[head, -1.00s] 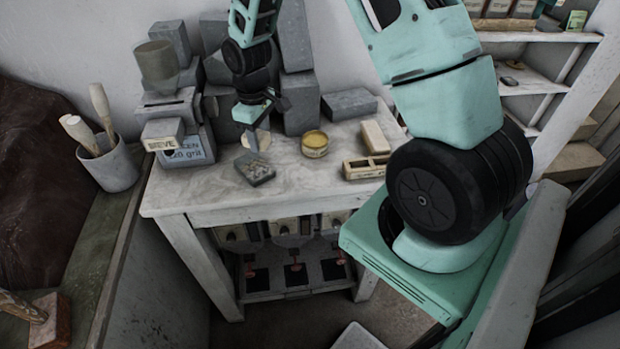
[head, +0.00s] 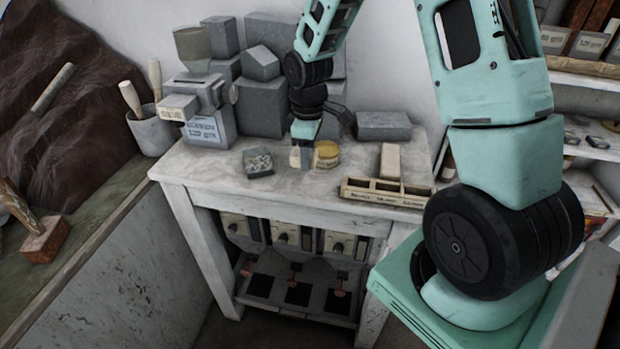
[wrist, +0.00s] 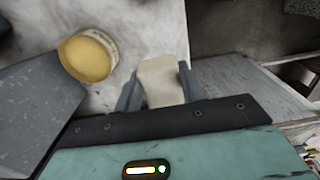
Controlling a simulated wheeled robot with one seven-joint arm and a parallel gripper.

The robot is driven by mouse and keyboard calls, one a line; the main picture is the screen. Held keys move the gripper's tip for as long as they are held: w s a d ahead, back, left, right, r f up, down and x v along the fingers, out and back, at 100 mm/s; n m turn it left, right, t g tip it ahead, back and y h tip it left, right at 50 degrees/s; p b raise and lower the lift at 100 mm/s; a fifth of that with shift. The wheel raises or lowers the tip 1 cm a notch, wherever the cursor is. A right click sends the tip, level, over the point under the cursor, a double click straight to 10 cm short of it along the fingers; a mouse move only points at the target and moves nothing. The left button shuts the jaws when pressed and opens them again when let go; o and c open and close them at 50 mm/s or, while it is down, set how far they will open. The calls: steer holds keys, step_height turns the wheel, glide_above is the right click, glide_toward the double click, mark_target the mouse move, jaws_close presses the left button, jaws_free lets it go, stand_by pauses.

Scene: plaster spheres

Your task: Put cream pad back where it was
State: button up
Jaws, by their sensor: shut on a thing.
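The cream pad (wrist: 162,82) is a pale, flat-looking piece between my fingers in the wrist view. My gripper (wrist: 160,88) is shut on it, one grey finger on each side. In the head view my gripper (head: 302,156) is low at the table, and part of the pad (head: 294,158) shows beside a finger. The pad is just left of the round yellow tin (head: 328,154). I cannot tell whether the pad touches the table top.
The worktable (head: 210,170) has a small dark tray (head: 258,163) left of my gripper. A divided wooden tray (head: 350,190) and a cream block (head: 390,160) are at the right. Grey blocks (head: 263,105) stand behind. The table front between the two trays is clear.

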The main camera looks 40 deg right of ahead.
mark_target(308, 185)
steer(key=shift+f+p, duration=0.7)
steer(key=shift+f, duration=2.5)
steer(key=shift+f, duration=0.15)
steer(key=o, duration=1)
steer(key=shift+o, duration=0.2)
